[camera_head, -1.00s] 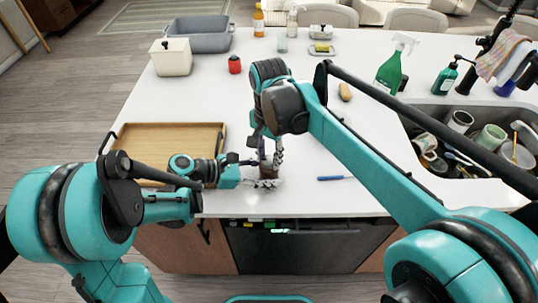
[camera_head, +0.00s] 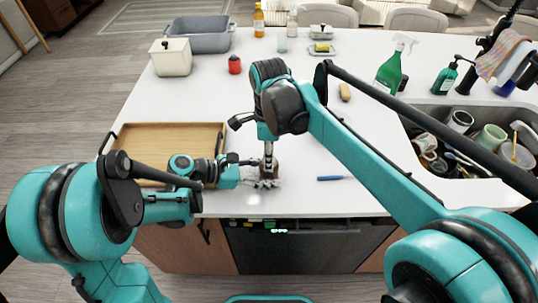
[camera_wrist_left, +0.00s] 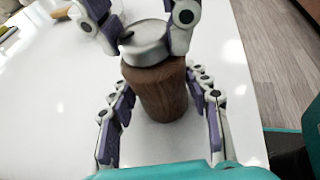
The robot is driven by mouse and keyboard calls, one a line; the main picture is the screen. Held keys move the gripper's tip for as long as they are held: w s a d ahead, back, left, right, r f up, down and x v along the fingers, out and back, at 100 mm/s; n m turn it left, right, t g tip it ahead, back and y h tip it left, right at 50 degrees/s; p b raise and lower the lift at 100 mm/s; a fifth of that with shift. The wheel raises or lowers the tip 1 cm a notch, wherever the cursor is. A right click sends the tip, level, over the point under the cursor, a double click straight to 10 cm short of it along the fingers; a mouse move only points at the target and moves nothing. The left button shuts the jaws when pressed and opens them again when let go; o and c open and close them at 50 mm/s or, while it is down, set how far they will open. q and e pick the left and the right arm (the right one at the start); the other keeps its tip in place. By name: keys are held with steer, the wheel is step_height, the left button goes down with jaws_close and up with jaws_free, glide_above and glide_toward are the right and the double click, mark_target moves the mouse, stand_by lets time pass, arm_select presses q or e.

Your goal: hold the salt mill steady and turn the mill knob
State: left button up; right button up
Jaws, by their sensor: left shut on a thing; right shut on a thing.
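The salt mill (camera_wrist_left: 160,93) is a brown wooden body standing upright, with a round silvery knob (camera_wrist_left: 145,45) on top. In the head view the mill (camera_head: 270,170) is small and partly hidden at the counter's front edge. My left gripper (camera_wrist_left: 162,82) is shut on the mill body, a finger on each side. It reaches in from the left in the head view (camera_head: 264,175). My right gripper (camera_head: 268,155) comes from above and is shut on the knob; its fingers show on both sides of the knob in the left wrist view (camera_wrist_left: 138,25).
A wooden tray (camera_head: 172,127) lies left of the mill, close to my left arm. A blue-handled utensil (camera_head: 335,178) lies to the right. The sink (camera_head: 440,112) with mugs is further right.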

steer(key=m, duration=0.3)
steer(key=shift+m, duration=2.2)
steer(key=o, duration=1.2)
steer(key=shift+r, duration=0.1)
step_height(320, 180, up, 12)
steer(key=shift+f, duration=0.1)
